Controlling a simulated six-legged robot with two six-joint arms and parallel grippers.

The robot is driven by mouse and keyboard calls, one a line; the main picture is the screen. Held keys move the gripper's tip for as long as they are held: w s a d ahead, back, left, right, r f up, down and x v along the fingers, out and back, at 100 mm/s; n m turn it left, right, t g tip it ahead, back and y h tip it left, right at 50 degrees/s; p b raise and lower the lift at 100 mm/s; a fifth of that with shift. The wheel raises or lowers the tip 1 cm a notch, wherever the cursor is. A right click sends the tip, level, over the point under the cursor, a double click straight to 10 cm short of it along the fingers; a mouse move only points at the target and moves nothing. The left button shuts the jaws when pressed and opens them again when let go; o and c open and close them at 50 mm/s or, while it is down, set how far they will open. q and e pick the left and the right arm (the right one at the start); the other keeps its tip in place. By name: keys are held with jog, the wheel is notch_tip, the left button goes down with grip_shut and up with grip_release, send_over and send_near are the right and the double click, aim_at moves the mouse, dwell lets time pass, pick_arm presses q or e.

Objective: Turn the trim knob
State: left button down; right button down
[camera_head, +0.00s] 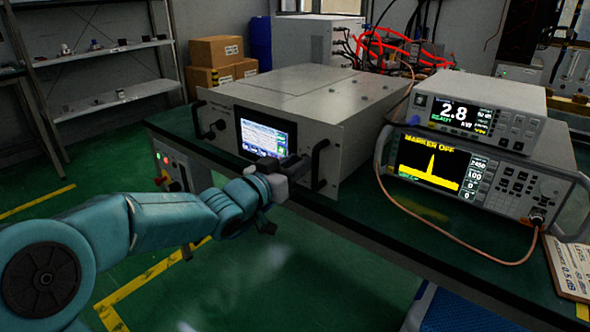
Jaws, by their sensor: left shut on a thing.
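The microwave generator (315,99) is a grey metal box with a lit screen (266,137) and black handles on its front panel. My left gripper (275,176) is at the lower right part of this panel, just right of and below the screen. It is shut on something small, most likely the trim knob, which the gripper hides. I cannot see the knob's mark or angle. A small dark round control (220,125) shows left of the screen, clear of my gripper. My right gripper is not in view.
An instrument reading 2.8 kW (510,102) sits on a spectrum analyzer (428,164) at the right of the dark bench (340,210). A copper-coloured cable (425,232) loops in front of them. Red cables hang behind.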

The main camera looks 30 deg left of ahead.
pick_arm(q)
jog(key=shift+d+f+m+b, duration=0.1)
jog(key=shift+m+b, duration=2.05)
jog(key=shift+m, duration=1.6)
jog(key=shift+f+m+b, duration=0.1)
jog(key=shift+m+b, duration=2.05)
jog(key=shift+m, duration=1.6)
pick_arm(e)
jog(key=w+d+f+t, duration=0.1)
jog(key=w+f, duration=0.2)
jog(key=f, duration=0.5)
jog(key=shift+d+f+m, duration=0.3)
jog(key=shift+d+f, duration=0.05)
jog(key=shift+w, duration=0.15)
pick_arm(q)
jog(key=c, duration=1.1)
grip_release()
